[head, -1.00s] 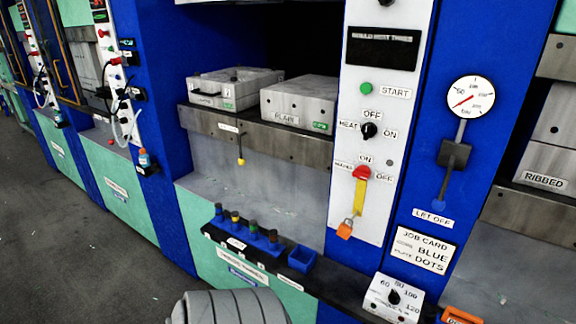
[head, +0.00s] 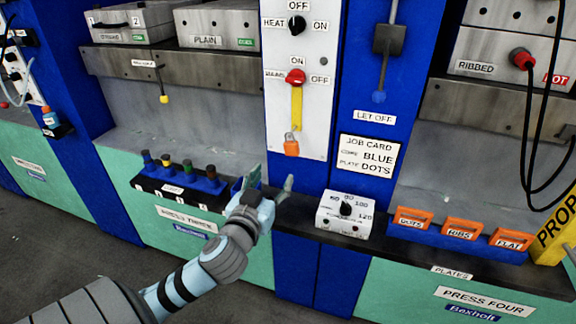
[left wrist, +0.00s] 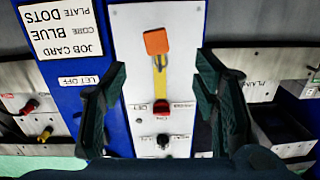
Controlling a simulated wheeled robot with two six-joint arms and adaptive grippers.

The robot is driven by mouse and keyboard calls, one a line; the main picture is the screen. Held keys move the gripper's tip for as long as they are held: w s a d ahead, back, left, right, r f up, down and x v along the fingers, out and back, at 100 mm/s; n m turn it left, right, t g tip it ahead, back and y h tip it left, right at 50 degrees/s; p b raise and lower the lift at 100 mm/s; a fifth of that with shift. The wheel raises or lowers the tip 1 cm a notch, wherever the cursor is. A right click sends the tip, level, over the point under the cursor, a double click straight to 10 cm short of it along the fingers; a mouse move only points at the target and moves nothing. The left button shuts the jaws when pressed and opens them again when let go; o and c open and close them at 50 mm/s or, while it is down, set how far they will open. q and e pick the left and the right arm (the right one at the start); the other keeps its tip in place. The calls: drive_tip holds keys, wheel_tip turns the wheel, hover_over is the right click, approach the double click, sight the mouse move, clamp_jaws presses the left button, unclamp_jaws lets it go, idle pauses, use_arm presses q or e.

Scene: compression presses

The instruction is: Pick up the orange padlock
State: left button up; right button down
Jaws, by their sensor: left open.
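The orange padlock (head: 291,148) hangs by its shackle at the lower end of a yellow strip (head: 297,108), below the red mains switch (head: 295,77) on the white control panel. In the left wrist view, which is upside down, the padlock (left wrist: 156,42) shows at the upper middle, beyond the fingertips and roughly between them. My left gripper (head: 269,182) is open and empty, below and slightly left of the padlock, apart from it. Its two dark fingers (left wrist: 160,72) show spread in the left wrist view. My right gripper is not in view.
A grey dial box (head: 345,213) stands on the ledge right of my left gripper. Orange-handled plates (head: 462,229) and hanging black cables (head: 527,130) are at the right. The panel front around the padlock looks clear.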

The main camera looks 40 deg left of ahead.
sight(288, 142)
use_arm(q)
drive_tip(key=shift+t, duration=0.3)
drive_tip(key=x, duration=0.4)
drive_tip(key=r+x, duration=0.1)
drive_tip(key=x, duration=0.3)
drive_tip(key=r+x, duration=0.1)
drive_tip(key=x, duration=0.4)
drive_tip(key=shift+a+b, duration=0.25)
drive_tip(key=shift+b, duration=0.05)
drive_tip(key=shift+w+a+f, duration=0.1)
drive_tip(key=shift+w, duration=0.25)
drive_tip(key=shift+s, duration=0.1)
clamp_jaws()
